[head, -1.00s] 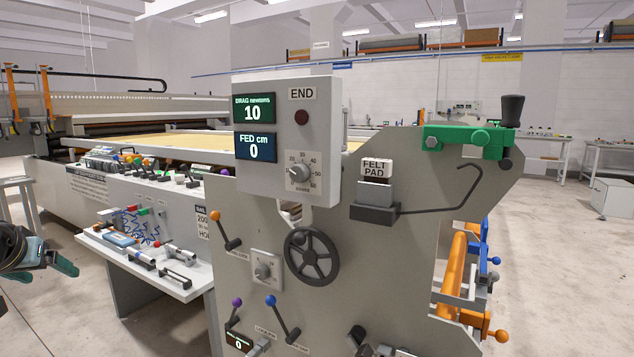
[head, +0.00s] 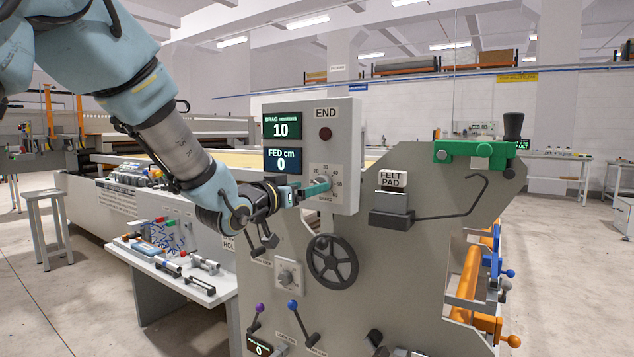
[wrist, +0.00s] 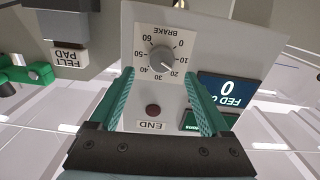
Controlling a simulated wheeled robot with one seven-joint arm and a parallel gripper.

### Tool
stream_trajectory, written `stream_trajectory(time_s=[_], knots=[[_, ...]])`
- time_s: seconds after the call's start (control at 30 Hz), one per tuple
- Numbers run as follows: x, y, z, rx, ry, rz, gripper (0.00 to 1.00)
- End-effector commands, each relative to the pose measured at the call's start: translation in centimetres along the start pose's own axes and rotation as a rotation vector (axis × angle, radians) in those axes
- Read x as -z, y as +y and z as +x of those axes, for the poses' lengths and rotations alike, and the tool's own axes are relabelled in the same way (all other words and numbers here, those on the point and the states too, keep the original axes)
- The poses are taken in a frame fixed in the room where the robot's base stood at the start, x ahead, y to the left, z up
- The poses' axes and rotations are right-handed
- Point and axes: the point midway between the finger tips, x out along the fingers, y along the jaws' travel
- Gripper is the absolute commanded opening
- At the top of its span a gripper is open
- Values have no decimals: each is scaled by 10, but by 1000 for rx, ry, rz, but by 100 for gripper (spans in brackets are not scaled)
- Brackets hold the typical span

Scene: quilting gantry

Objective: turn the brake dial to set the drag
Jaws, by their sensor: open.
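The brake dial (wrist: 160,57) is a round grey knob on a white scale plate marked 0 to 60. In the wrist view, it lies between and just beyond my two fingertips, with a gap on both sides. My gripper (head: 318,187) is open, its green fingers reaching the panel at the dial in the head view and partly covering it; contact cannot be told there. The grey control box (head: 349,140) carries the dial. Its green drag display (head: 281,127) reads 10 newtons. The knob's exact pointer setting is too small to read surely.
The blue FED display (head: 282,161) reads 0 cm. A dark red END lamp (head: 325,134) sits above the dial. Below are a black handwheel (head: 332,259) and another knob (head: 287,277). The felt pad holder (head: 392,208) stands out to the right.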

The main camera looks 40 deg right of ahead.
Motion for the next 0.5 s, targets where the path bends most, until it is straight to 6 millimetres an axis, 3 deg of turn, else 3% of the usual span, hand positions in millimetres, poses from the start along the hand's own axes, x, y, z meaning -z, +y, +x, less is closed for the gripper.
stream_trajectory(time_s=[0.2, 0.5], knots=[[1, 0, 32, 0, -1, 0, 81], [0, -1, 43, 2, -1, 0, 81]])
